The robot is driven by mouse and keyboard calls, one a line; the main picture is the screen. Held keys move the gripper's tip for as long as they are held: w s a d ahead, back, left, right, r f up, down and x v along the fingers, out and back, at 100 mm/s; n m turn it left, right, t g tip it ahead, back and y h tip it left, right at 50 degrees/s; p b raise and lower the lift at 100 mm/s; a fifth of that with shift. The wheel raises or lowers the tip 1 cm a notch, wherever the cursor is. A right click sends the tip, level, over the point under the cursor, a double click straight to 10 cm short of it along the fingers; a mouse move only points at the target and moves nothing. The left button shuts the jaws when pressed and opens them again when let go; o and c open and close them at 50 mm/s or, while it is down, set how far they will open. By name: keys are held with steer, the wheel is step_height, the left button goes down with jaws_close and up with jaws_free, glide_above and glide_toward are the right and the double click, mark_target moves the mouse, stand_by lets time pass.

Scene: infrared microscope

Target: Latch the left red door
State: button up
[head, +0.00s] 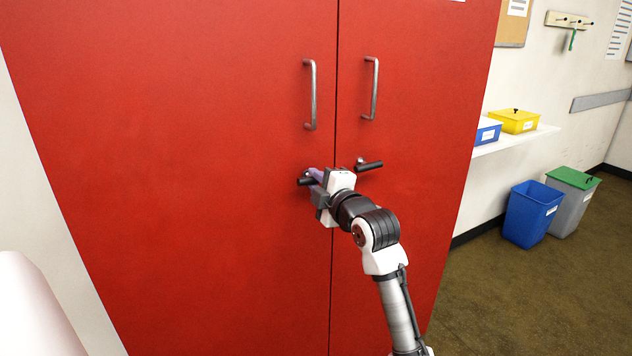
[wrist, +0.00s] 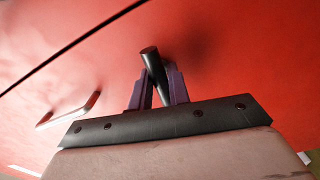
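The left red door (head: 200,150) stands flush beside the right red door (head: 410,110), with a thin dark seam between them. The left door's black latch handle (head: 304,182) shows its left end just beyond my gripper (head: 317,177); the rest is hidden behind the fingers. In the wrist view, the black latch handle (wrist: 152,63) lies between the two purple fingers of my gripper (wrist: 157,82). The fingers are close on both sides of it and appear to grip it. The right door's latch handle (head: 369,166) is black and roughly level, tilted slightly.
Metal pull handles stand above the latches on the left door (head: 311,95) and right door (head: 371,88). To the right are a shelf (head: 515,140) with blue and yellow boxes, a blue bin (head: 531,214) and a grey bin with a green lid (head: 573,200). The floor there is clear.

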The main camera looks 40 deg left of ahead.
jaws_close()
steer(key=shift+m, duration=0.3)
steer(key=m, duration=0.3)
steer(key=shift+m, duration=0.3)
steer(key=m, duration=0.4)
steer(key=shift+m, duration=0.3)
steer(key=m+p, duration=0.2)
steer(key=m, duration=0.3)
steer(key=shift+m+p, duration=1.05)
steer(key=shift+m, duration=0.95)
